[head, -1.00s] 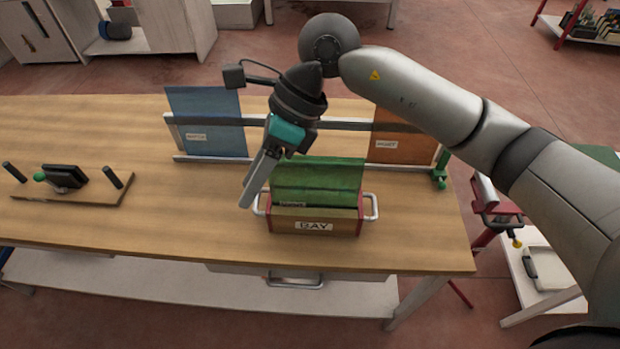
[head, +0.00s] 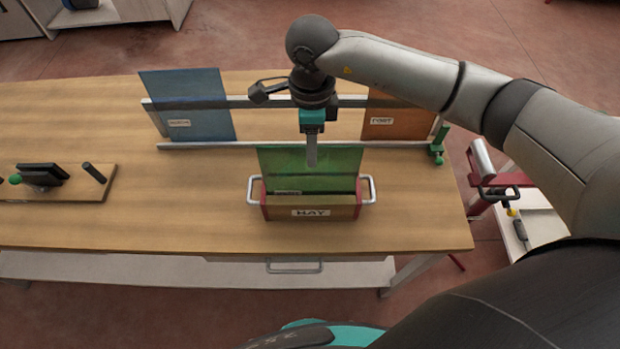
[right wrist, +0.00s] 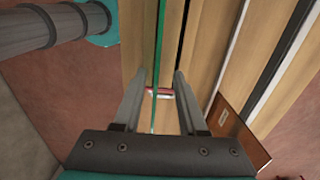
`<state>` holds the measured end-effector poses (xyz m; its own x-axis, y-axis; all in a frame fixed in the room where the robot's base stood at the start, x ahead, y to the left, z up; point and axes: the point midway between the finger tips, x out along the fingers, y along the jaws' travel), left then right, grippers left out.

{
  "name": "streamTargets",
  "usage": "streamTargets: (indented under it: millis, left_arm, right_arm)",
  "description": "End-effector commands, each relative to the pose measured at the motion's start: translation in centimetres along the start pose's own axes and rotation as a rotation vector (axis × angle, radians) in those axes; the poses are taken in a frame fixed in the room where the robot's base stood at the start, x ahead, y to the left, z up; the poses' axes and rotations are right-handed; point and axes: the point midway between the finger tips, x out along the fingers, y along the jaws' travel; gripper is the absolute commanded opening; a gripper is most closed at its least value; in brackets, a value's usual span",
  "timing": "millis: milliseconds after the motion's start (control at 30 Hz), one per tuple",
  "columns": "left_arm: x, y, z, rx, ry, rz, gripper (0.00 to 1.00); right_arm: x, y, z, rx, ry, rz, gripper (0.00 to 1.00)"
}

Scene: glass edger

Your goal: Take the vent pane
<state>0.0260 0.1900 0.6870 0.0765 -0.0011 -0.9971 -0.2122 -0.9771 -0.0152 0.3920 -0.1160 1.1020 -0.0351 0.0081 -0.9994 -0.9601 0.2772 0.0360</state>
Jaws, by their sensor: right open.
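A green see-through pane (head: 310,165) stands upright in a wooden box with red ends (head: 312,211) on the table. Its small label is too blurred to read, so I cannot confirm that it is the vent pane. My right gripper (head: 312,160) points down at the pane's upper part, with its fingers overlapping it in the head view. In the right wrist view the gripper (right wrist: 161,78) is open, and the green pane (right wrist: 159,40) shows edge-on between the fingers, nearer the left one. No grip on it shows. My left gripper is not in view.
Behind the box, a rack with metal rails (head: 280,145) holds a blue pane (head: 190,95) at left and an orange pane (head: 385,125) at right. A wooden fixture with dark posts (head: 60,190) lies at the left. Table between fixture and box is clear.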

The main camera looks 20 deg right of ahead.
Motion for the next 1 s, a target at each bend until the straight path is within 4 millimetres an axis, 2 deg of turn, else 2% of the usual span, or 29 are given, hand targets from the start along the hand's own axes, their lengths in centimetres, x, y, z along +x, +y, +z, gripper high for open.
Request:
streamTargets:
  millis: [167,433,733,767,1000]
  left_arm:
    - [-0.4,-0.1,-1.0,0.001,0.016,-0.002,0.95]
    - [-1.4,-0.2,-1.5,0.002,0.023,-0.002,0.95]
    - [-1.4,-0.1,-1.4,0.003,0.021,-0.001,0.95]
    - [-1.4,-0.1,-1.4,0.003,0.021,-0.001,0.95]
    - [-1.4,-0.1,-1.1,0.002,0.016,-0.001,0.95]
  right_arm:
    - [1.1,0.2,0.1,0.000,0.000,0.004,0.41]
    - [4.9,0.6,0.3,0.001,0.000,0.004,0.41]
    - [5.6,0.5,0.3,-0.001,-0.002,0.000,0.41]
    - [5.6,0.5,0.3,-0.001,-0.002,0.000,0.40]
    - [5.5,0.5,0.3,-0.001,-0.002,0.000,0.13]
